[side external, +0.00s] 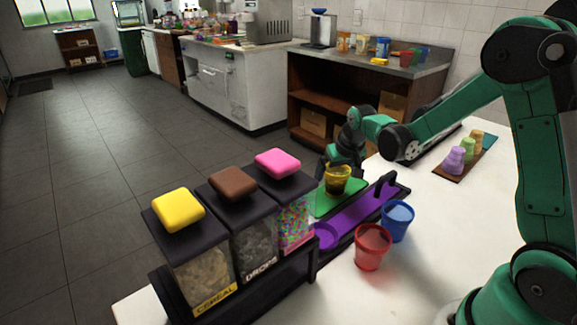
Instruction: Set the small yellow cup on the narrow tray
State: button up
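The small yellow cup (338,186) is near the middle of the side external view, just below my gripper (338,171). Dark finger parts overlap the cup's upper part, so I cannot tell whether they grip it or are only around it. The cup appears upright, over or on a green board (322,208); contact beneath it is unclear. A long, narrow purple tray (363,209) with dark edges and a raised black handle lies just right of the cup.
A red cup (372,247) and a blue cup (397,221) stand right of the purple tray. A topping dispenser with yellow, brown and pink lids (232,182) stands at left. Purple, green and orange cups sit on a brown board (452,172) at right.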

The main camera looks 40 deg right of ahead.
jog(key=shift+r, duration=0.1)
jog(key=v, duration=1.2)
jog(key=s+a+f+n+t+y, duration=0.1)
jog(key=s+a+n+t, duration=0.2)
jog(key=s+a, duration=0.5)
jog(key=a+n, duration=0.1)
jog(key=a, duration=0.2)
jog(key=shift+a+f+y, duration=0.25)
jog(key=shift+a+y, duration=0.1)
jog(key=shift+y, duration=0.05)
dwell(0.4)
